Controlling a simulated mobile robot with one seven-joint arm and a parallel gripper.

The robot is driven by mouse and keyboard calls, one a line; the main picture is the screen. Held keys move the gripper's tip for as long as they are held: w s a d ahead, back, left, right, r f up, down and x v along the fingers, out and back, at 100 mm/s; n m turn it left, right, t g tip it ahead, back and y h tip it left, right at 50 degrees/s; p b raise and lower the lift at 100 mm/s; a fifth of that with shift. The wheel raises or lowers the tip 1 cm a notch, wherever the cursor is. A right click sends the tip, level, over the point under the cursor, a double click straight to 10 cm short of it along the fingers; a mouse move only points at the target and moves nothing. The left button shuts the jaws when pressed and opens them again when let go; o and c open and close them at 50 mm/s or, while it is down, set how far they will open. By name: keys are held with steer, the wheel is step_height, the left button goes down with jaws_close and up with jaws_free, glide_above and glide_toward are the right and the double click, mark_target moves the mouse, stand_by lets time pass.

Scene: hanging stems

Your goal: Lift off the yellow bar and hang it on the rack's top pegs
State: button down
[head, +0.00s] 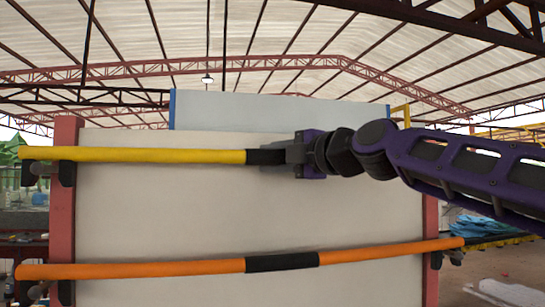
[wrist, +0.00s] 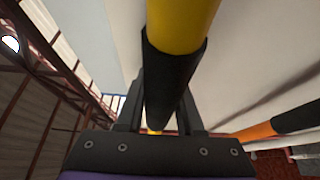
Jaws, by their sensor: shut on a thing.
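The yellow bar (head: 150,155) runs nearly level across the upper part of the rack in the head view. Its left end is at the black top left peg (head: 67,174); I cannot tell whether they touch. My gripper (head: 285,156) is shut on the bar's black middle sleeve (head: 262,157). In the wrist view the sleeve (wrist: 172,75) lies between the two fingers (wrist: 160,110), with yellow (wrist: 182,22) showing beyond it. The bar's right part and the top right peg are hidden behind my gripper and arm in the head view.
An orange bar (head: 150,268) with a black sleeve (head: 282,262) lies across the rack lower down, near a right peg (head: 437,259). The rack has red posts (head: 62,215) and a pale panel (head: 200,210). A second pale panel (head: 270,112) stands behind.

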steer(key=shift+c, duration=2.3)
jaws_free()
steer(key=shift+w+f, duration=0.1)
steer(key=shift+f, duration=0.2)
steer(key=shift+s+d+f, duration=0.15)
steer(key=shift+s+d, duration=0.05)
steer(key=shift+d, duration=0.25)
steer(key=b+v, duration=0.1)
steer(key=v, duration=1.5)
steer(key=shift+s+r+b, duration=0.35)
steer(key=shift+s+r, duration=0.1)
steer(key=shift+r, duration=0.05)
steer(key=s+d+f+m+g+h+p, duration=0.1)
steer(key=s+f+m+h, duration=0.3)
steer(key=f+m, duration=0.5)
steer(key=s+d+f+m+g+h+p, duration=0.1)
steer(key=s+f+m+g+h, duration=0.3)
steer(key=f+m, duration=0.5)
steer(key=s+d+f+m+g+h+p, duration=0.2)
steer(key=f+m, duration=0.6)
steer(key=f, duration=1.1)
steer(key=s+h, duration=0.2)
steer(key=s, duration=0.1)
steer(key=shift+s+m+h, duration=0.15)
steer(key=shift+m+h, duration=0.15)
steer(key=shift+m, duration=0.1)
steer(key=shift+d, duration=0.15)
